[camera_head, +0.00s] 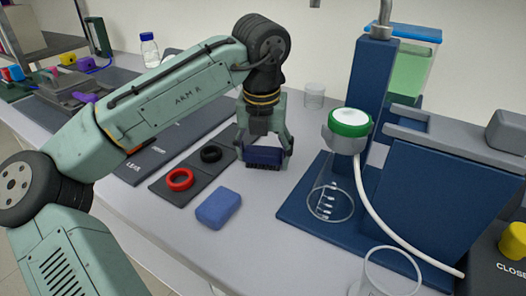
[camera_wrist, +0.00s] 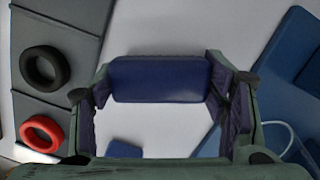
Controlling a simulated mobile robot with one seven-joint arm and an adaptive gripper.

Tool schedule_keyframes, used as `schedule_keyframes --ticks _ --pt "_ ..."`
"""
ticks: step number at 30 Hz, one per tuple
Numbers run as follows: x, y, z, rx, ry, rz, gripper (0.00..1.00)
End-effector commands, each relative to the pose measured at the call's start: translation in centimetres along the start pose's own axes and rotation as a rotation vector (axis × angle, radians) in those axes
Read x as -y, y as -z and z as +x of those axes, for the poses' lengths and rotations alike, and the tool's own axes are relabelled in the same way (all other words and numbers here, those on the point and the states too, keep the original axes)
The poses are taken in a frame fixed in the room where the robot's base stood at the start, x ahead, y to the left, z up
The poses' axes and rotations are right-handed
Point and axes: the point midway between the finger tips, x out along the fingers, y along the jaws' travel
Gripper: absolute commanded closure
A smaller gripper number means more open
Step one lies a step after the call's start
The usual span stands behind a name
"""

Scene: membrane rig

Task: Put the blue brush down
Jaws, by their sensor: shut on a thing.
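The blue brush (camera_head: 264,157) is a dark blue block with dark bristles along its underside. My gripper (camera_head: 264,152) is shut on it, one finger at each end. In the head view the brush is at or just above the grey-white table; I cannot tell whether the bristles touch. In the wrist view the brush (camera_wrist: 160,79) spans the gap between my fingers (camera_wrist: 160,82), and its bristles are hidden there.
A blue sponge-like block (camera_head: 218,208) lies in front of the brush. A dark mat with a red ring (camera_head: 180,179) and a black ring (camera_head: 211,154) is to the left. A clear beaker (camera_head: 314,96) stands behind.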

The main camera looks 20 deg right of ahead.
Motion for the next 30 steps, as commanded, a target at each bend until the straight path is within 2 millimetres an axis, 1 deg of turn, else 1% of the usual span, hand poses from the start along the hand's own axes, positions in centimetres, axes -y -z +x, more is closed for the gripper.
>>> schedule_keyframes --ticks 9,10,18,19,30 --pt "0.03 0.02 0.30 0.000 0.002 0.000 0.77" --pt "0.02 0.02 0.34 0.001 0.001 0.000 0.32" --pt "0.01 0.02 0.29 0.000 0.000 0.000 0.14" --pt "0.01 0.02 0.28 0.000 0.000 0.000 0.12" --pt "-0.01 -0.02 0.02 0.001 -0.001 -0.001 0.12"
